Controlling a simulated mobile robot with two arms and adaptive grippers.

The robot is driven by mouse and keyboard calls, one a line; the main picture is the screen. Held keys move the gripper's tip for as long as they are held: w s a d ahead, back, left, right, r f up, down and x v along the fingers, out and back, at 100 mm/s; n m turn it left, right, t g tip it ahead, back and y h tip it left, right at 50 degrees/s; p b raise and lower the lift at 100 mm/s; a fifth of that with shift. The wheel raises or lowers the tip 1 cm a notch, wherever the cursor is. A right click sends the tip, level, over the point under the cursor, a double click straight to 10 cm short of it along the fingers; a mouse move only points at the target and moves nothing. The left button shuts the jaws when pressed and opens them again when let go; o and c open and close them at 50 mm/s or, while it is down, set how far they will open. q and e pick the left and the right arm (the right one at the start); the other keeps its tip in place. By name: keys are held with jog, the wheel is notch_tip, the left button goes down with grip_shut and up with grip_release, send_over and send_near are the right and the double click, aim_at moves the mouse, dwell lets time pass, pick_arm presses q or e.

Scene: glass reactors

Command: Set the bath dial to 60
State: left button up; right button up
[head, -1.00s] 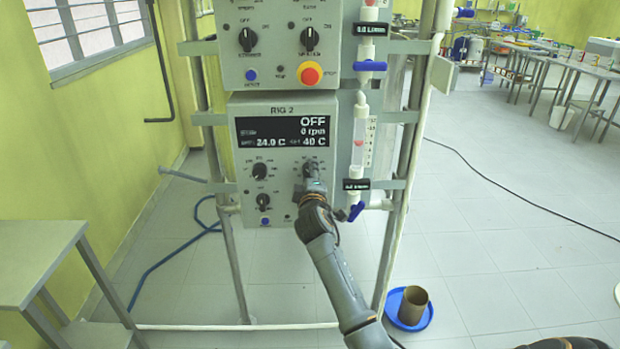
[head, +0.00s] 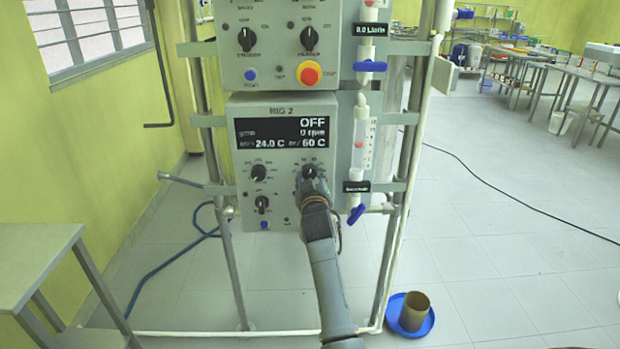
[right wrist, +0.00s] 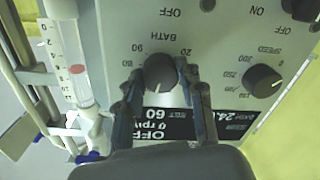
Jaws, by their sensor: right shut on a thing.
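The RIG 2 control box (head: 285,112) has a black display (head: 285,131) reading OFF, 0 rpm, 24.0 C and 60 C. The bath dial (head: 309,172) is the right-hand upper black knob on this box. In the right wrist view the bath dial (right wrist: 159,72) sits between the two fingers under the label BATH, upside down in that picture. My right gripper (right wrist: 158,88) is shut on the dial. In the head view my right gripper (head: 312,187) covers the lower part of the dial. My left gripper is not in view.
The speed knob (head: 259,172) is left of the bath dial, with another knob (head: 262,203) below it. A flow tube (head: 360,147) with a blue valve (head: 356,213) stands close on the right. A red stop button (head: 309,74) is above.

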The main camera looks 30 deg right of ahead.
jog(key=shift+f+m, duration=0.1)
jog(key=shift+m, duration=0.6)
jog(key=o, duration=1.2)
jog(key=shift+s, duration=0.1)
jog(key=v, duration=0.7)
jog(key=shift+s+a, duration=0.15)
jog(key=shift+f, duration=0.1)
